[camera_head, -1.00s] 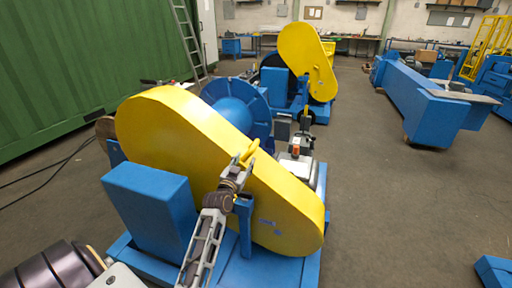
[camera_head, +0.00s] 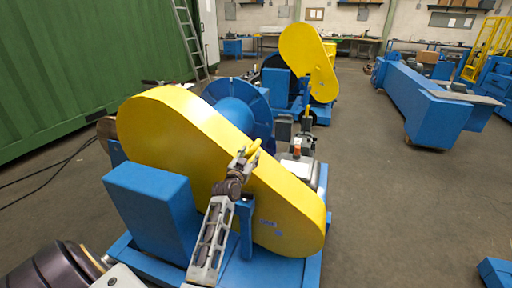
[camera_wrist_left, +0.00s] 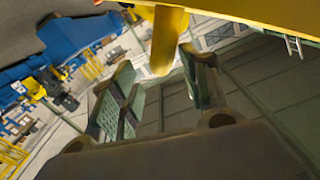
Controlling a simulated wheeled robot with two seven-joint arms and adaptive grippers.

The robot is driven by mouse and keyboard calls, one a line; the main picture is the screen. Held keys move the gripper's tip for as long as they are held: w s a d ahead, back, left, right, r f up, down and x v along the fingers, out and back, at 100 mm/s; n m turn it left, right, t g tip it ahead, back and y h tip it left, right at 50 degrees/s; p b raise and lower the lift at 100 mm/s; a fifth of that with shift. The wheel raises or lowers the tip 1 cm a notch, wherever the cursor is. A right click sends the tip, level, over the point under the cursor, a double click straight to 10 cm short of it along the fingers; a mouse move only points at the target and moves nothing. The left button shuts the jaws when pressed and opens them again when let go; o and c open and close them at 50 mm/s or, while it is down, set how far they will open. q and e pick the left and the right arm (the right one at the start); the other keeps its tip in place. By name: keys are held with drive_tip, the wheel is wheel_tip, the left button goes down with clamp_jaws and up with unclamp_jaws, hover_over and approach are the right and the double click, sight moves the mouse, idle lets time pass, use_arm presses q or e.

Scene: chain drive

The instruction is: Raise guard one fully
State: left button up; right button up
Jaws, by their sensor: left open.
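A large yellow guard (camera_head: 190,130) lies sloping over the near blue machine, its high end at the left and low end at the right. I cannot read its small label, so I cannot tell whether it is guard one. A yellow handle (camera_head: 254,147) stands out from its face. My left gripper (camera_head: 246,158) is at this handle, open. In the left wrist view the handle (camera_wrist_left: 166,40) hangs between the two spread fingers, near the right one; contact cannot be made out. The guard's edge (camera_wrist_left: 262,14) shows above. My right gripper is not in view.
A blue box-shaped housing (camera_head: 151,210) stands left of my left arm. A blue post (camera_head: 246,228) rises close to the right of the arm. A second machine with a raised yellow guard (camera_head: 308,62) stands behind.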

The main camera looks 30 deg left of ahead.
sight(256, 145)
use_arm(q)
drive_tip(key=shift+x, duration=1.05)
drive_tip(key=shift+b+x, duration=0.3)
drive_tip(key=shift+x, duration=1.9)
drive_tip(key=shift+b+x, duration=0.3)
drive_tip(key=shift+x, duration=0.65)
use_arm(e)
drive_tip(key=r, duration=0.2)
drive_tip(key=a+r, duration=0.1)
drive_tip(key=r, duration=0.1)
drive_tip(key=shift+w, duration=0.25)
use_arm(q)
drive_tip(key=shift+c, duration=0.4)
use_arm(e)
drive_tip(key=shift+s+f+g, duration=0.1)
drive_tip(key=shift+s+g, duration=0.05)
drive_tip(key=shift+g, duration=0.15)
use_arm(q)
clamp_jaws()
